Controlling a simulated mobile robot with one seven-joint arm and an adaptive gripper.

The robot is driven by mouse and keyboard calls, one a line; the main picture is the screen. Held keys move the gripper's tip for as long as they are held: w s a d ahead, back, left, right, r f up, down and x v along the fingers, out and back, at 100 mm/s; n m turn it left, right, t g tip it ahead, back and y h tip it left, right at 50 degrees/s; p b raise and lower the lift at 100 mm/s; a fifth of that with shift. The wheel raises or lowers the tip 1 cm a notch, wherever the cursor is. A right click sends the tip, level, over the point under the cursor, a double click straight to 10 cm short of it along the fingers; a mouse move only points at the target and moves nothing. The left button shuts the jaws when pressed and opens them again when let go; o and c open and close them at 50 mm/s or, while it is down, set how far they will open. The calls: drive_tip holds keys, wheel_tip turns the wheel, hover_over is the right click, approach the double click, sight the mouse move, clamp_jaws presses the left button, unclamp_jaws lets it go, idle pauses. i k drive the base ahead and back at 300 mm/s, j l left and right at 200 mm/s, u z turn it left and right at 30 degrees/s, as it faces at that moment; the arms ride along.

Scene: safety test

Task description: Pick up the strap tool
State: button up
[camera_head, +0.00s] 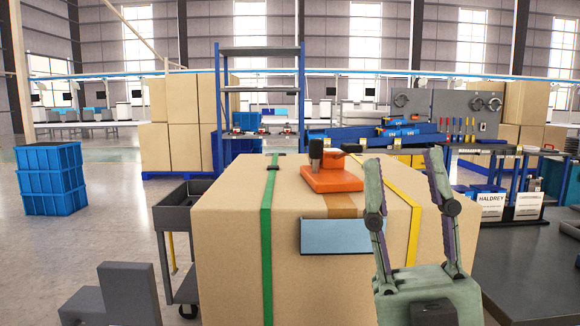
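The strap tool (332,178) appears to be the orange device with a dark upright cylinder at its left end and a raised orange part on the right. It sits on top of a large cardboard box (232,250), near the middle, beside the yellow strap. My gripper (403,160) is in the right foreground, pointing up in the picture. Its two green-grey fingers are spread apart with nothing between them. It is to the right of the tool and apart from it in the picture. The fingers hide part of the box's right side.
A green strap (267,235) and a yellow strap (414,235) run over the box. A blue-grey panel (342,237) is on its front. A dark cart (178,218) stands left, grey blocks (128,293) at front left, and a tool bench (486,143) behind right. Floor at left is open.

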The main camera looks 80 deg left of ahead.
sight(327, 174)
drive_tip(key=u, duration=2)
drive_tip(key=l+u, duration=0.15)
drive_tip(key=l, duration=0.25)
drive_tip(key=k+l+u, duration=0.15)
drive_tip(key=l, duration=0.25)
drive_tip(key=l+u, duration=0.15)
drive_tip(key=l, duration=0.25)
drive_tip(key=k+l+u, duration=0.15)
drive_tip(key=l, duration=0.2)
drive_tip(key=i+j, duration=0.3)
drive_tip(key=i, duration=0.15)
